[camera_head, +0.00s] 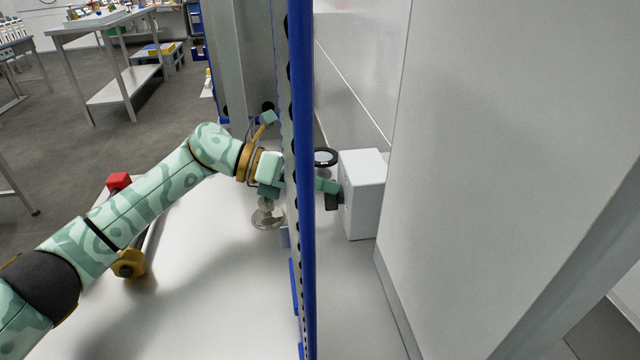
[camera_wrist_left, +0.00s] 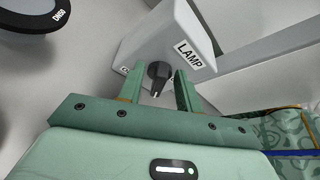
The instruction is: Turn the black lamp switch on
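The black lamp switch (camera_wrist_left: 158,74) is a dark rotary knob on the face of a white box (camera_wrist_left: 170,38) labelled LAMP. My left gripper (camera_wrist_left: 159,80) is open, with one finger on each side of the knob. Gaps show between the knob and both fingers, so it is not gripped. In the head view the white box (camera_head: 364,195) stands behind a blue-edged post, and the dark knob (camera_head: 333,201) shows at its left side beside my left fingers (camera_head: 327,186). The post hides part of my left gripper. My right gripper is out of view.
The tall blue-edged post (camera_head: 301,110) stands close against my left wrist. A large grey panel (camera_head: 500,150) fills the right. A round black ring marked DN50 (camera_wrist_left: 30,14) is near the box. Red (camera_head: 119,181) and yellow (camera_head: 130,264) parts show beside my left arm.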

